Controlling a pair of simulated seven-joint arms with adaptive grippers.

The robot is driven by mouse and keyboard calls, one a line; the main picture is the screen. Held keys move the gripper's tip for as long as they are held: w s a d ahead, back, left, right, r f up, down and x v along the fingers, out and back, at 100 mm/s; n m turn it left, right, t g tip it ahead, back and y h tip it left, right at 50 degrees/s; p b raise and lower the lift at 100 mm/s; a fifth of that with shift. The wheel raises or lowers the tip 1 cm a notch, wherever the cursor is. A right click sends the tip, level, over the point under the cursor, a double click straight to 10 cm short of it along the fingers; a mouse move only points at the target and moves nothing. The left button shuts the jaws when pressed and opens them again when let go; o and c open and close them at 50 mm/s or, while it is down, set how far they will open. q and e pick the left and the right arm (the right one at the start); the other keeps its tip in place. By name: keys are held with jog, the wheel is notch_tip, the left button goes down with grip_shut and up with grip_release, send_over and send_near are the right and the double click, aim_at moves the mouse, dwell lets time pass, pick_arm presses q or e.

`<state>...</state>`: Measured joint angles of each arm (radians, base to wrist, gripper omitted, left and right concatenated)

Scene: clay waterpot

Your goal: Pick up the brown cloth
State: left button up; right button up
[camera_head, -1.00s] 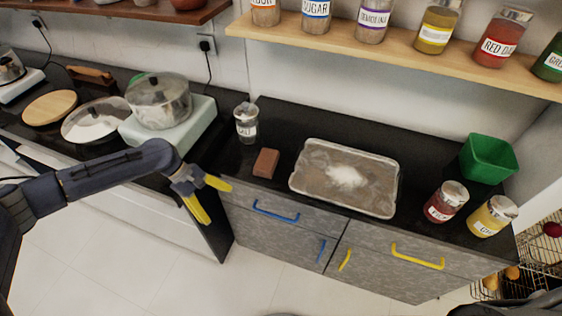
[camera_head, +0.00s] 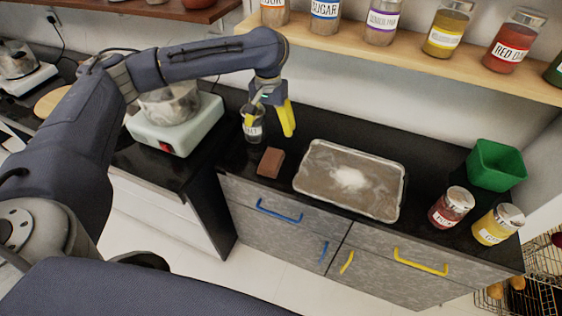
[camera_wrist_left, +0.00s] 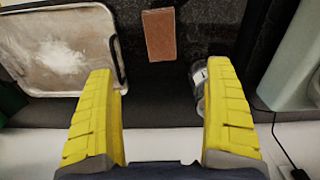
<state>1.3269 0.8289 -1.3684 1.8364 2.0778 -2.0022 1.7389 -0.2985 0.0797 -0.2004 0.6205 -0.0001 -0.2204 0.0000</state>
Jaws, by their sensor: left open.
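The brown cloth (camera_head: 271,162) is a small, folded, brick-like rectangle lying flat on the black counter, left of the tray. In the left wrist view the cloth (camera_wrist_left: 159,35) shows at the top centre, past the fingertips. My left gripper (camera_head: 270,117) has yellow fingers, is open and hangs above the counter, behind the cloth and by the salt jar. In the left wrist view the open left gripper (camera_wrist_left: 162,76) has nothing between its fingers. My right gripper is not in view.
A salt jar (camera_head: 252,130) stands close to the left fingers, partly hidden. A metal tray (camera_head: 305,185) with white powder lies right of the cloth. A pot on a white-green cooker (camera_head: 200,125) is left. A green bin (camera_head: 497,165) and two jars stand right. A jar shelf (camera_head: 400,55) is overhead.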

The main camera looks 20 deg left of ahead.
aim_at(271, 159)
pick_arm(q)
jog(key=shift+a+f, duration=0.1)
jog(key=shift+f, duration=8.2)
jog(key=shift+c, duration=0.5)
jog(key=c, duration=1.2)
jog(key=shift+o, duration=0.2)
jog(key=shift+r, duration=0.1)
notch_tip(271, 159, up, 20)
